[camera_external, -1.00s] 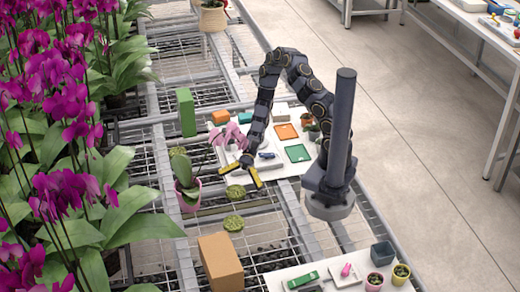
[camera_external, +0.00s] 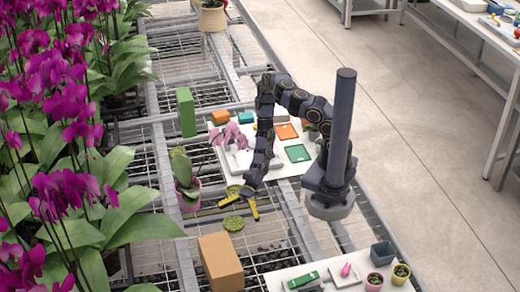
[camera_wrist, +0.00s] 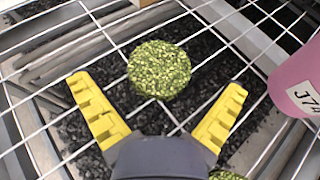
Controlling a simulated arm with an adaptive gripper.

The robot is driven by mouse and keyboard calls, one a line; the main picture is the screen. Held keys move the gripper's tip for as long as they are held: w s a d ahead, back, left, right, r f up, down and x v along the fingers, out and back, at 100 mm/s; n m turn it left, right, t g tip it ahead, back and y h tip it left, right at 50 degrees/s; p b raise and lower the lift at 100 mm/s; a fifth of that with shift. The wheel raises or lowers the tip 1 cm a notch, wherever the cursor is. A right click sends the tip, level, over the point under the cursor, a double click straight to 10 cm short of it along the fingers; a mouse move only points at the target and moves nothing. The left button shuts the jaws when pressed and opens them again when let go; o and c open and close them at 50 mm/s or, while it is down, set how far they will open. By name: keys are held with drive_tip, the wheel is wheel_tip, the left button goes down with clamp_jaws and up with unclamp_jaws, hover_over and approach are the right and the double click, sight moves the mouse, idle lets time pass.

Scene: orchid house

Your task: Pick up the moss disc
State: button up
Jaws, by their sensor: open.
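A round green moss disc (camera_external: 233,223) lies on the wire mesh bench, just in front of my gripper (camera_external: 239,210). It also shows in the wrist view (camera_wrist: 159,70), between and slightly beyond the yellow fingertips. The fingers are open and empty, one on each side of the disc's line. A second moss disc (camera_external: 235,190) lies behind the gripper, partly covered by it. Its edge shows at the bottom of the wrist view (camera_wrist: 228,175).
A pink pot (camera_external: 188,196) with an orchid stands left of the gripper and shows at right in the wrist view (camera_wrist: 298,85). A cardboard box (camera_external: 220,263) stands in front. A green block (camera_external: 186,112) and a white board (camera_external: 225,160) with items are behind.

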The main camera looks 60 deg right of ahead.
sight(234, 221)
drive_tip(key=shift+x, duration=0.9)
drive_tip(key=c, duration=0.9)
wheel_tip(234, 221, up, 10)
drive_tip(key=shift+f, duration=0.1)
drive_tip(key=shift+a, duration=0.1)
